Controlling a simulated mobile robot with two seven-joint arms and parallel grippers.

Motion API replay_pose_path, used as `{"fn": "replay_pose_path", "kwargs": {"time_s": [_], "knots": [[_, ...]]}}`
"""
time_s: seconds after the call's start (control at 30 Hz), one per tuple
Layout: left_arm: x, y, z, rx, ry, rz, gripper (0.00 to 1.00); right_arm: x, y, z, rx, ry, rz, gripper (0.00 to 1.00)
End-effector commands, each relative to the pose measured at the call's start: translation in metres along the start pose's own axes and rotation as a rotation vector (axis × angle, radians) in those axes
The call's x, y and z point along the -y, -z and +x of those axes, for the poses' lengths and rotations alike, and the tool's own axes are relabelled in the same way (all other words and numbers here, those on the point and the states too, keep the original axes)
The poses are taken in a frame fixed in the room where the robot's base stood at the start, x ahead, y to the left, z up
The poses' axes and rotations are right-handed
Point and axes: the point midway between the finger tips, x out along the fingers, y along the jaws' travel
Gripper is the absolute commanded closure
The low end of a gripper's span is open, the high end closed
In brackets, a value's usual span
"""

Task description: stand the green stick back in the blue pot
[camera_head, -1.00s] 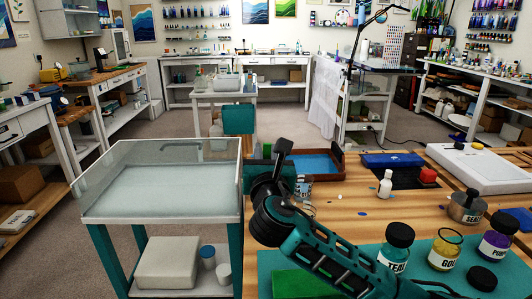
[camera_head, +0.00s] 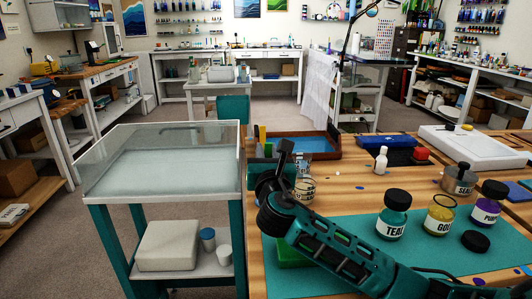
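A bright green block (camera_head: 290,254) lies on the mat under my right arm. My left gripper is out of view.
A clear printed cup (camera_head: 305,187) stands right of my gripper. A wooden tray with a blue inside (camera_head: 318,144) lies behind. Teal (camera_head: 393,214), gold (camera_head: 439,217) and purple (camera_head: 487,207) jars stand on the right. A glass-walled cart (camera_head: 160,205) stands left of the table.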

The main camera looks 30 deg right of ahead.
Motion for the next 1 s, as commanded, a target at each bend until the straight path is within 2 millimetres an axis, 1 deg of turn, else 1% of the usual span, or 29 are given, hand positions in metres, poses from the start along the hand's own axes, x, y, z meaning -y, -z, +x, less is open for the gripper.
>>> {"fn": "replay_pose_path", "kwargs": {"time_s": [0.03, 0.3, 0.53, 0.63, 0.77, 1.0], "knots": [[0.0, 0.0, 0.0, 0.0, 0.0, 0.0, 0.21, 0.0, 0.0, 0.0, 0.0, 0.0, 0.0, 0.75], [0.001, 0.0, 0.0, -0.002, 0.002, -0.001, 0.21, 0.0, 0.0, 0.0, 0.0, 0.0, 0.0, 0.49], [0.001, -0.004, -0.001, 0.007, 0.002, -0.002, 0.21, 0.0, 0.0, -0.001, 0.0, -0.001, 0.0, 0.49], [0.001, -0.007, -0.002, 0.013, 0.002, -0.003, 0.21, -0.001, 0.0, -0.005, 0.0, -0.002, 0.0, 0.49], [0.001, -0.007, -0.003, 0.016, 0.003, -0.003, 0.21, -0.001, 0.0, -0.022, -0.002, -0.003, -0.001, 0.49], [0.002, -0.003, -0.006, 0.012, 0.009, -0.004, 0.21, -0.001, 0.0, -0.076, -0.004, -0.003, 0.0, 0.49]]}}
